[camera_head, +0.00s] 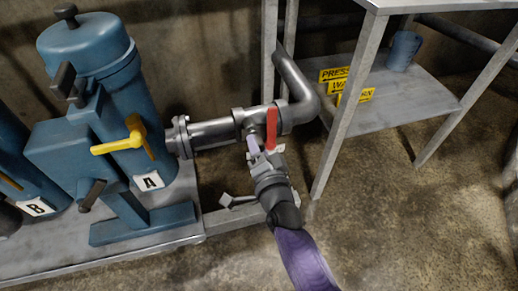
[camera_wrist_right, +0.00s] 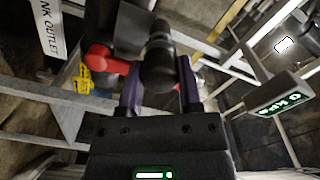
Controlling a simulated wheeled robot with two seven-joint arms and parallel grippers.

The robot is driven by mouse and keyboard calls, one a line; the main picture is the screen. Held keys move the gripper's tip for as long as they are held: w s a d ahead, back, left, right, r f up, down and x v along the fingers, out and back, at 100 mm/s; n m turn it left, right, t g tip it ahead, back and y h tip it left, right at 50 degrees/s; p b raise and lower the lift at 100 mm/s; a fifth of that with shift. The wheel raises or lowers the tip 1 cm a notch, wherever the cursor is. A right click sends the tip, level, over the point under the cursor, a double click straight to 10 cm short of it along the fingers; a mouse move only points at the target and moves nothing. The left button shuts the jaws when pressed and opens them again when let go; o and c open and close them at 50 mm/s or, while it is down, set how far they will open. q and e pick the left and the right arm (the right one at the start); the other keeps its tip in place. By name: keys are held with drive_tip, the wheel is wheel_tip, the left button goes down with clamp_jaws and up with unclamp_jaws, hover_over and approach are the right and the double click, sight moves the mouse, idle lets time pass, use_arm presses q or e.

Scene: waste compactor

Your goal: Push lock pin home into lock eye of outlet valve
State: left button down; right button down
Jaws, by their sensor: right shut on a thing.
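The outlet valve has a red handle (camera_head: 271,127) and sits on the grey pipe (camera_head: 215,132) right of the blue vessel. The red handle also shows in the wrist view (camera_wrist_right: 107,60). My right gripper (camera_head: 258,148) reaches up from the bottom, with its purple fingers just beside the valve body. In the wrist view the fingers (camera_wrist_right: 158,88) stand on either side of a dark rounded piece, which I take to be the lock pin (camera_wrist_right: 159,62), and are shut on it. The pin's tip and the lock eye cannot be made out. My left gripper is out of view.
The blue vessel A (camera_head: 150,110) with a yellow handle (camera_head: 120,141) stands left on a grey platform. A metal frame leg (camera_head: 345,110) rises right of the valve. A blue mug (camera_head: 403,50) and yellow signs (camera_head: 350,85) are on its shelf. The floor at lower right is clear.

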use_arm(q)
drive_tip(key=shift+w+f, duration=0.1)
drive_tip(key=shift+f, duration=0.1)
use_arm(e)
drive_tip(key=shift+w, duration=0.25)
drive_tip(key=shift+w+a, duration=0.15)
drive_tip(key=shift+w, duration=0.1)
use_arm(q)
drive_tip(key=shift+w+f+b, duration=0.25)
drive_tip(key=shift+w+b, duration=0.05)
use_arm(e)
drive_tip(key=shift+w, duration=0.1)
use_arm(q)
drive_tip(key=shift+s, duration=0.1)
use_arm(e)
drive_tip(key=shift+w, duration=0.1)
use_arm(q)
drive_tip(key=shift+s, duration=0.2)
use_arm(e)
drive_tip(key=shift+c, duration=0.9)
unclamp_jaws()
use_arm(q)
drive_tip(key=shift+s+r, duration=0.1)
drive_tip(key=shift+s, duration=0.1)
use_arm(e)
drive_tip(key=shift+c, duration=0.4)
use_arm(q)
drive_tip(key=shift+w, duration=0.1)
